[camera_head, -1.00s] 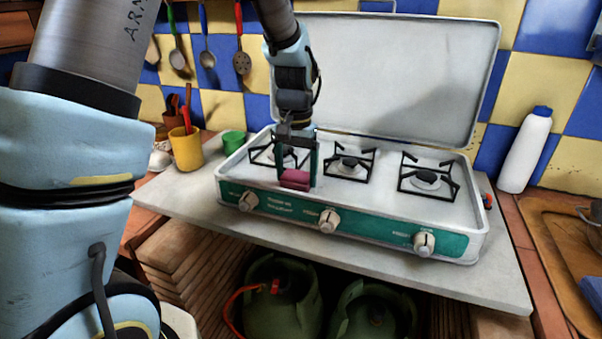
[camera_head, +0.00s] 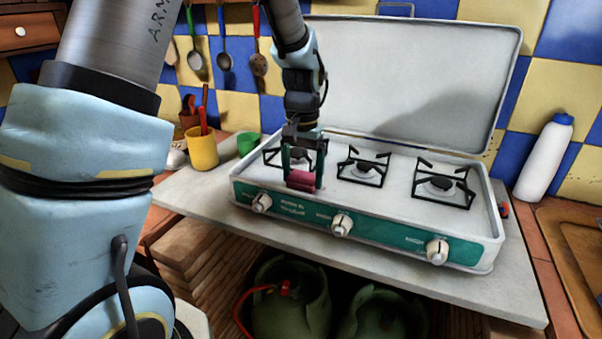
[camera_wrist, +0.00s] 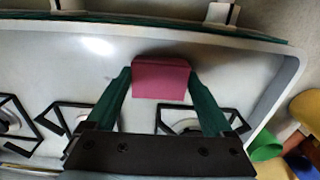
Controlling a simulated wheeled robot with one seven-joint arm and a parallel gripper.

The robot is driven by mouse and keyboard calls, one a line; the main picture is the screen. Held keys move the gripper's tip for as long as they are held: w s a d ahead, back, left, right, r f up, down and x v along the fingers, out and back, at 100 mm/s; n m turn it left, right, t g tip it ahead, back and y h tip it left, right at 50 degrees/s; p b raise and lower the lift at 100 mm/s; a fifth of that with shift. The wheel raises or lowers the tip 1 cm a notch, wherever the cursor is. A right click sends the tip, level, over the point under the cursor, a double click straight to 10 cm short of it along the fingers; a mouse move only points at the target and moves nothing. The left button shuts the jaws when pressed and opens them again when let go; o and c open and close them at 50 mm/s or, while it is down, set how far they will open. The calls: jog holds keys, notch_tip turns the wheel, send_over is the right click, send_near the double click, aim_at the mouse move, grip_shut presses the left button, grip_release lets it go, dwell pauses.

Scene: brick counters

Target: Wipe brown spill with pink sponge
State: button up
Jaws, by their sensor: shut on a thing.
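My gripper (camera_head: 303,182) is shut on the pink sponge (camera_head: 300,180), which sits between its green fingers. In the wrist view the sponge (camera_wrist: 161,77) shows as a pink block between the fingertips. It is at the front left of the white stove top (camera_head: 400,187), close to the left burner. Whether the sponge touches the surface I cannot tell. No brown spill can be made out in either view; the area under the sponge is hidden.
The stove has three burners with black grates, such as the middle grate (camera_head: 363,167), and a raised lid (camera_head: 420,80) behind. A yellow cup (camera_head: 202,150) and a green cup (camera_head: 248,144) stand left. A white bottle (camera_head: 545,158) stands right. Green gas cylinders (camera_head: 290,310) are below.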

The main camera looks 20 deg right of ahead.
aim_at(323, 193)
jog(key=shift+s+d+p, duration=0.45)
jog(key=shift+s+d, duration=1.4)
jog(key=shift+d, duration=0.2)
jog(key=shift+w+a+f, duration=0.15)
jog(key=shift+w+a, duration=1.85)
jog(key=shift+a, duration=0.3)
jog(key=shift+s+d, duration=0.1)
jog(key=shift+s+d+p, duration=0.65)
jog(key=shift+s+d, duration=1.35)
jog(key=shift+d, duration=0.15)
jog(key=shift+w, duration=0.1)
jog(key=shift+w+a, duration=1)
jog(key=shift+a, duration=0.1)
jog(key=shift+r+p, duration=0.25)
jog(key=shift+p, duration=0.1)
